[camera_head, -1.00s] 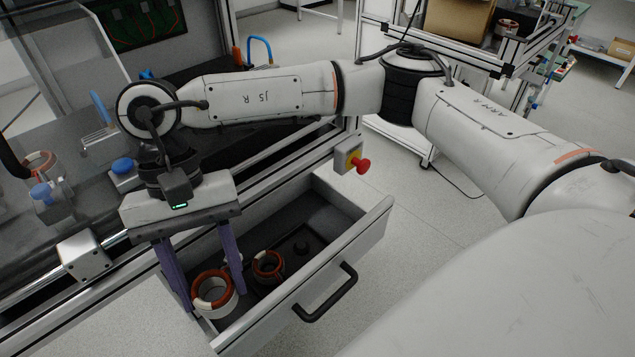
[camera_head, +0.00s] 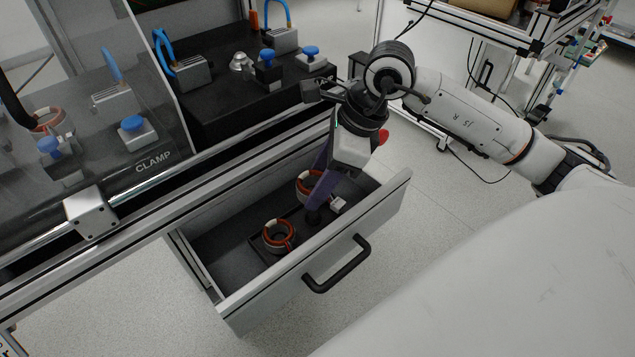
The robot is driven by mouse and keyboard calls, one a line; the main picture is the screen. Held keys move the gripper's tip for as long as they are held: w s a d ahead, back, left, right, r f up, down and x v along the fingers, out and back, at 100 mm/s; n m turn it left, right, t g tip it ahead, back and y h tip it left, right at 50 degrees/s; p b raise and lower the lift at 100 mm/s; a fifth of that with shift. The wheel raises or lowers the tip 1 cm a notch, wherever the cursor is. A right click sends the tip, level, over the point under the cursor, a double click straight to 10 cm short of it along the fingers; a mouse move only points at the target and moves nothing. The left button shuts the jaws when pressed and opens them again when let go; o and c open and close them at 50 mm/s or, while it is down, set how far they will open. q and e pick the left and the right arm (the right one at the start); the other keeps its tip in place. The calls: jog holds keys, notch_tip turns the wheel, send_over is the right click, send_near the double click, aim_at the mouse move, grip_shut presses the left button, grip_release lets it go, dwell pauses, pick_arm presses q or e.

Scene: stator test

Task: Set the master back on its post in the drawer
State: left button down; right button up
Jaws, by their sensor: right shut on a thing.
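My right gripper (camera_head: 316,200) is above the far right part of the open drawer (camera_head: 340,256), its purple fingers pointing down and shut on a copper-and-white wound ring, the master (camera_head: 306,182). The fingers and wrist hide part of this ring. A short dark post (camera_head: 313,216) shows low beside the fingers, in front of the ring; the ring appears behind it, and I cannot tell its exact height above the drawer floor. A second copper-and-white ring (camera_head: 279,236) sits in the drawer to the left, on a dark tray. My left gripper is not in view.
The drawer front with its black handle (camera_head: 337,265) faces the open floor. A bench edge rail (camera_head: 160,200) runs behind the drawer. Blue-knobbed clamps (camera_head: 267,70) stand on the black bench top. The left part of the drawer (camera_head: 215,245) is bare.

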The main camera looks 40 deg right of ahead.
aim_at(311, 215)
jog(key=shift+f+b, duration=0.5)
jog(key=shift+f, duration=0.2)
jog(key=shift+f+b, duration=0.95)
jog(key=shift+f, duration=0.55)
jog(key=shift+f, duration=0.15)
jog(key=shift+f+b, duration=0.9)
jog(key=shift+b, duration=0.1)
jog(key=shift+f+b, duration=0.3)
jog(key=shift+b, duration=0.05)
jog(key=o, duration=1.2)
jog(key=shift+c, duration=0.2)
